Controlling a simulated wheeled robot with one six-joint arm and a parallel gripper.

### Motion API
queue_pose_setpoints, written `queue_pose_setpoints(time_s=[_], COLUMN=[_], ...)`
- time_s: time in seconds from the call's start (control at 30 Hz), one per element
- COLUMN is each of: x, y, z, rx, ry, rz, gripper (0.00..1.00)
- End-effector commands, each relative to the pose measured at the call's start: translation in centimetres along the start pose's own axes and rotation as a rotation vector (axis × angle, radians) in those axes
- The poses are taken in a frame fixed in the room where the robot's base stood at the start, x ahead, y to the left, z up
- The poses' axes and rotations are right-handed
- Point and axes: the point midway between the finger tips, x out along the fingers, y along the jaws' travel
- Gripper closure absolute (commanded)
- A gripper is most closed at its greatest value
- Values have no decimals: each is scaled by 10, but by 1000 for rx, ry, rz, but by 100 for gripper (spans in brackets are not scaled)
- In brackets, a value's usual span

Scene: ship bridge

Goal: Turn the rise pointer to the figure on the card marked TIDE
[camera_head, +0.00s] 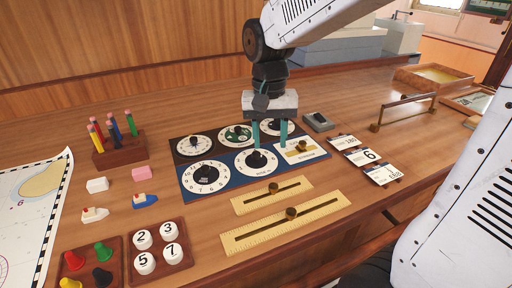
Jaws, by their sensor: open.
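A dial board (184,186) with several round white dials and one pale rectangular plate (316,155) lies on the wooden desk. The front middle dial (245,168) has a dark pointer knob; its label is too small to read surely, so I cannot tell which dial is rise. My gripper (270,144) points down over the board with teal fingers apart and nothing between them. Its left finger is just behind the front middle dial's knob in the picture; contact cannot be told. Three cards lie to the right: one (342,141), a middle one showing 6 (368,156), and a front one (382,173). Their headings are unreadable.
Two brass slider rulers (245,205) (245,240) lie in front of the board. A pencil block (120,150), small boats (144,201), peg tray (112,245) and numbered-disc tray (176,258) are left. A small grey box (318,121) and brass rail (405,102) are right.

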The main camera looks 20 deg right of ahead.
Motion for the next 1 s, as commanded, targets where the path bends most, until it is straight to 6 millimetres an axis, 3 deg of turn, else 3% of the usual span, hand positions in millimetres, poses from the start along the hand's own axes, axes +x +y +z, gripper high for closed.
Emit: queue_pose_setpoints(time_s=[0.1,0.2,0.47,0.8,1.0], x=[1,-9,-4,48,64], y=[-22,-30,-32,-34,-34], z=[-36,-51,-54,-58,-59], rx=[180,308,433,431,430], ry=[18,52,63,62,63], rz=[-12,-39,-54,-53,-54], gripper=[57,57,57,57,57])
